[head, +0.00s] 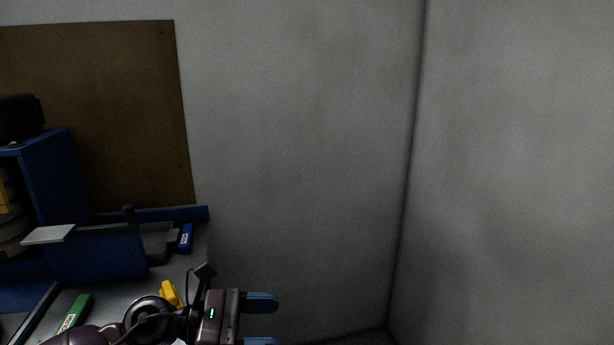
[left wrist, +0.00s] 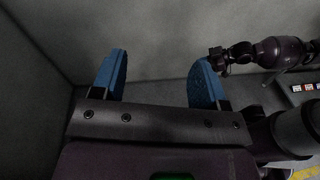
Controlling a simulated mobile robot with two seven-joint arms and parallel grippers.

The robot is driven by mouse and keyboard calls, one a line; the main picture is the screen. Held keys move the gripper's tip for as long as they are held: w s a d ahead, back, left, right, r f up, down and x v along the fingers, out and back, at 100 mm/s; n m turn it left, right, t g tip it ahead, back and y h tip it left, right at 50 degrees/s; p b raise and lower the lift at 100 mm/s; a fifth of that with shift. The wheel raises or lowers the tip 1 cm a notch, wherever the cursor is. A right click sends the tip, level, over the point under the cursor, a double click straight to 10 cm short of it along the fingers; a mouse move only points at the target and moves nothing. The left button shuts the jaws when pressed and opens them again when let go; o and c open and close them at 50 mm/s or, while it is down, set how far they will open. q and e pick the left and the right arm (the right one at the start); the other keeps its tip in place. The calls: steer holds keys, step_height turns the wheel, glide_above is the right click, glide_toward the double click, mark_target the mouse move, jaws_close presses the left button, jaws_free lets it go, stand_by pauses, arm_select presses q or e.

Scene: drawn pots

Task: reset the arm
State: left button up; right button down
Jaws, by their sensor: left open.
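My left gripper (head: 275,321) is at the bottom of the head view, to the right of the workbench's right end, in front of the grey wall. Its two blue fingers point right and stand apart, with nothing seen between them. The fingers also show in the left wrist view (left wrist: 160,75), spread wide, with bare grey wall and floor behind them. My left arm comes in from the lower left, over the bench.
The bench (head: 98,292) at lower left holds a green item (head: 75,313), a yellow item (head: 171,293), a blue item (head: 185,238) and a blue shelf unit (head: 55,180). A brown board (head: 110,110) hangs behind. The space right of the gripper is clear up to the walls.

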arm_select(q)
steer(key=w+a+r+n+t+y, duration=0.1)
steer(key=a+r+n+t, duration=0.15)
steer(key=n+t, duration=0.6)
steer(key=w+a+r+n+t+y, duration=0.1)
steer(key=a+n+t, duration=0.35)
steer(key=n, duration=0.75)
steer(key=s+a+f+n+t+y, duration=0.25)
steer(key=a+f+n+y, duration=0.6)
steer(key=n+y, duration=0.7)
steer(key=s+a+f+n+g+y, duration=0.2)
steer(key=s+a+f+n+g, duration=0.5)
steer(key=f+n, duration=0.4)
steer(key=s+d+f+n+g+h, duration=0.1)
steer(key=s+f+n+g, duration=0.25)
steer(key=s, duration=0.45)
steer(key=s+f+n+g+h, duration=0.1)
steer(key=s+f+n+g, duration=0.1)
steer(key=s+n+g, duration=0.35)
steer(key=w+f+m+t, duration=0.2)
steer(key=w+f+t, duration=0.3)
steer(key=f+t, duration=0.4)
steer(key=shift+w+d+f+m+t+h, duration=0.15)
steer(key=shift+w+f+m+t+h, duration=0.05)
steer(key=shift+f+m+t+h, duration=0.2)
